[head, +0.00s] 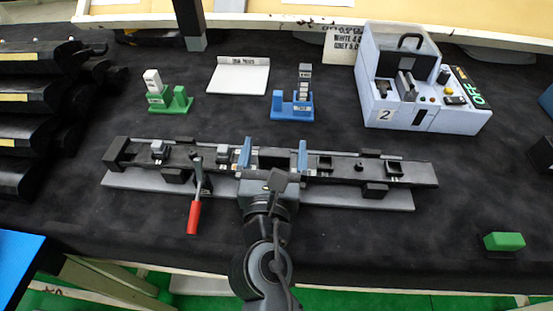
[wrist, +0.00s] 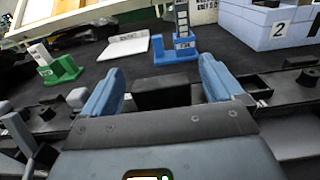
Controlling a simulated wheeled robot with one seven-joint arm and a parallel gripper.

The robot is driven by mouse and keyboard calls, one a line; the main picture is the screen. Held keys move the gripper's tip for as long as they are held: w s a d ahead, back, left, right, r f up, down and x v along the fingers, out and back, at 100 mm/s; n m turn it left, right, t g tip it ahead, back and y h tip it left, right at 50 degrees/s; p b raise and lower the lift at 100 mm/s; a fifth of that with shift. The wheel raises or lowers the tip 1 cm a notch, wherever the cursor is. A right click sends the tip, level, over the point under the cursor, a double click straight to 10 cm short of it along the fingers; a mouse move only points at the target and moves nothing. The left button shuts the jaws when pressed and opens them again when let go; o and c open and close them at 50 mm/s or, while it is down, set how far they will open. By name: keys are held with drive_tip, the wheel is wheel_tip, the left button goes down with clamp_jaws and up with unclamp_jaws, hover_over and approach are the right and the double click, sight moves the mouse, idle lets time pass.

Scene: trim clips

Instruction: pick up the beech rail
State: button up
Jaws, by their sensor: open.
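I cannot make out a beech-coloured rail in either view. A long dark bar (head: 340,168) lies in a fixture on a grey base plate (head: 130,182) in the middle of the table. My gripper (head: 273,156) is over the middle of this bar, with its blue fingers apart. In the wrist view my gripper (wrist: 162,88) is open, and a dark block (wrist: 160,95) shows between the fingers. I cannot tell whether the fingers touch it. My gripper and wrist hide part of the fixture's middle.
A red-handled lever (head: 193,217) stands at the fixture's left front. Behind are a green holder (head: 170,101), a white plate (head: 238,75), a blue holder (head: 291,108) and a pale blue machine (head: 410,115). A green block (head: 504,241) lies at the right front.

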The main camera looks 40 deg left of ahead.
drive_tip(key=shift+w+a, duration=0.1)
drive_tip(key=shift+r, duration=0.1)
drive_tip(key=c, duration=1.3)
